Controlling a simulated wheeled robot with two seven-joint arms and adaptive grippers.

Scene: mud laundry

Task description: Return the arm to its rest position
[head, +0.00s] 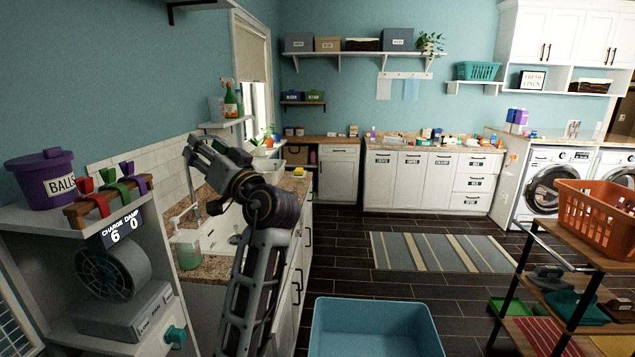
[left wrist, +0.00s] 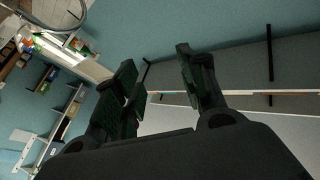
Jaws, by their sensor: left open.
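My left arm (head: 258,265) rises from the bottom of the head view, in front of the sink counter. It is bent at the top, so my left gripper (head: 190,148) points left, raised above the counter. In the left wrist view my left gripper (left wrist: 158,68) shows two dark fingers spread apart with nothing between them. The camera there is tilted, with the wall and shelves slanted behind the fingers. My right gripper is in neither view.
A shelf unit with a purple tub (head: 45,178) stands at the left. The sink counter (head: 205,262) lies behind my arm. A blue bin (head: 375,325) is on the floor ahead. A cart with an orange basket (head: 595,215) stands at the right. The striped rug (head: 440,252) area is clear.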

